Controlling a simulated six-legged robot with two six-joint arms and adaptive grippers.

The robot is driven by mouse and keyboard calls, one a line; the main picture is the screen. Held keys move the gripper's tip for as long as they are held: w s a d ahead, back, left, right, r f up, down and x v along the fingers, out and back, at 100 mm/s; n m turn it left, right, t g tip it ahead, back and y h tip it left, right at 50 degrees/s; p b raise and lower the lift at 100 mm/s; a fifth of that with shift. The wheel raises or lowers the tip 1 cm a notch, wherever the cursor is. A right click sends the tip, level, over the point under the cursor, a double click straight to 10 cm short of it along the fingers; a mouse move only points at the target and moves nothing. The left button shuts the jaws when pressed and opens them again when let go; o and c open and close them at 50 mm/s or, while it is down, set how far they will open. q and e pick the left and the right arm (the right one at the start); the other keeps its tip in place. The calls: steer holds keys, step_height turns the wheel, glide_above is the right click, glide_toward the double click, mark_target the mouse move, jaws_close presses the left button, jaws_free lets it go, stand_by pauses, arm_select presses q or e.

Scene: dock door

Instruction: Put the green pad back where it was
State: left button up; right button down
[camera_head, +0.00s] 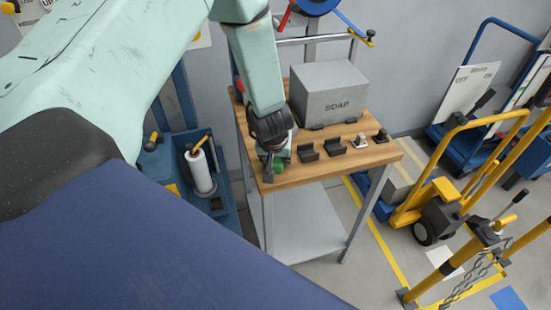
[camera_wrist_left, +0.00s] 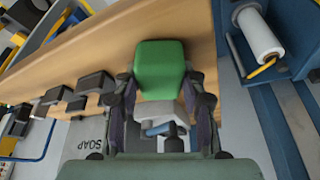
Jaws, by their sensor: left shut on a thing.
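The green pad (camera_wrist_left: 160,62) is between the fingers of my left gripper (camera_wrist_left: 163,98) in the left wrist view, with a grey part below its green face. In the head view the green pad (camera_head: 278,166) shows small, partly hidden by my left gripper (camera_head: 274,155), at the near left corner of the wooden table top (camera_head: 345,164). My left gripper is shut on it. I cannot tell whether the pad touches the table. Dark holders (camera_head: 308,151) and (camera_head: 335,147) stand in a row to its right. My right gripper is not in view.
A grey box marked SOAP (camera_head: 331,95) stands behind the row. Two small items (camera_head: 359,141) and (camera_head: 380,136) continue the row to the right. A blue cart with a white roll (camera_head: 201,170) stands left of the table. A yellow pallet truck (camera_head: 437,208) is at the right.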

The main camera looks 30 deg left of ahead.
arm_select(q)
steer(key=shift+s+f, duration=0.1)
steer(key=shift+f, duration=0.05)
steer(key=o, duration=1)
steer(key=shift+r, duration=0.2)
steer(key=p+v, duration=0.4)
steer(key=v, duration=0.8)
steer(key=s+d+f+m+g, duration=0.1)
steer(key=s+d+f, duration=0.1)
steer(key=s+f, duration=0.3)
steer(key=s+d+f+m+g+h, duration=0.1)
steer(key=s+f, duration=0.4)
steer(key=s, duration=0.8)
steer(key=s+d+f+m+g+h, duration=0.1)
steer(key=s+d+f+m+g, duration=0.1)
steer(key=s+f, duration=0.3)
steer(key=shift+s+d+m, duration=0.15)
steer(key=shift+s+d, duration=0.05)
steer(key=shift+s, duration=0.6)
steer(key=shift+s+d+m, duration=0.15)
steer(key=shift+s+m, duration=0.05)
steer(key=shift+s, duration=0.55)
steer(key=shift+s+d+m, duration=0.15)
steer(key=shift+s+d, duration=0.05)
steer(key=shift+s, duration=0.6)
